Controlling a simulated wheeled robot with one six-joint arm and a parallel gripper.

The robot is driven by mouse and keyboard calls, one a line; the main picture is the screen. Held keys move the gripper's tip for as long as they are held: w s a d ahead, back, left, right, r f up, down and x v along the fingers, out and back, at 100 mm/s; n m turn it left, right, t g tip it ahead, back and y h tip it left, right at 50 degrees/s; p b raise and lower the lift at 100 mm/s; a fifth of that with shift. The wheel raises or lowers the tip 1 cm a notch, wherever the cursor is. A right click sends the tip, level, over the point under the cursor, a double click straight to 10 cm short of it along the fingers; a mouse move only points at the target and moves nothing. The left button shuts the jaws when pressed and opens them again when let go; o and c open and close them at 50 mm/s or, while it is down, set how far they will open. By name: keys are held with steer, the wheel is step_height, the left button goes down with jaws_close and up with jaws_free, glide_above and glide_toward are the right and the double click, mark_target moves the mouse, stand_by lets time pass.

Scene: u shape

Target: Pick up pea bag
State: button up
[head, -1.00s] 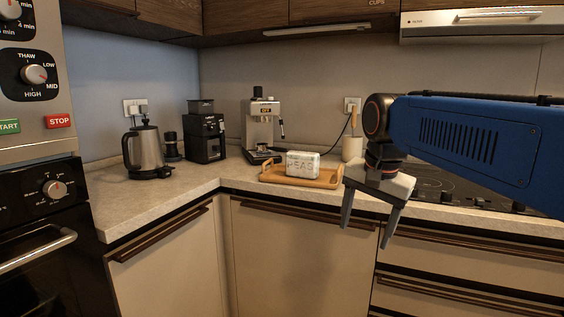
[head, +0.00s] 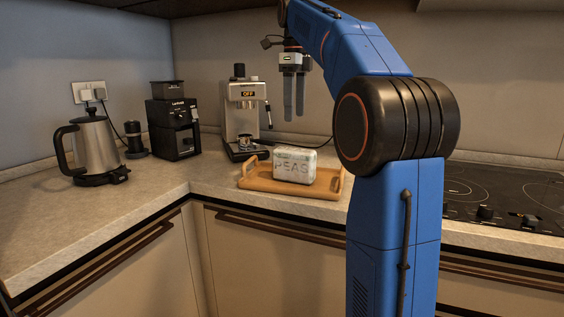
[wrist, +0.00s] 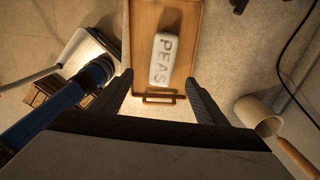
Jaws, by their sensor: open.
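The pea bag (head: 295,165) is a pale block-shaped pack lettered PEAS. It sits on a wooden tray (head: 262,181) on the counter. In the wrist view the pea bag (wrist: 166,61) lies on the tray (wrist: 143,40), beyond my fingertips and roughly between their lines. My gripper (head: 294,112) points down above the counter, higher than the bag and apart from it. In the wrist view my gripper's fingers (wrist: 158,82) are spread with nothing between them.
A coffee machine (head: 241,112) stands behind the tray's left side. A grinder (head: 173,128) and a kettle (head: 91,150) stand farther left. A hob (head: 500,194) lies to the right. A beige cup (wrist: 258,113) shows beside my right finger in the wrist view.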

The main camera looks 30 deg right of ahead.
mark_target(294, 150)
step_height(294, 150, down, 12)
steer(key=shift+w+r, duration=0.1)
steer(key=shift+w, duration=0.05)
steer(key=shift+w+d+f, duration=0.1)
steer(key=shift+f, duration=1.25)
steer(key=shift+d+f, duration=0.1)
steer(key=shift+f, duration=1.25)
steer(key=c, duration=1.5)
steer(key=shift+o, duration=0.2)
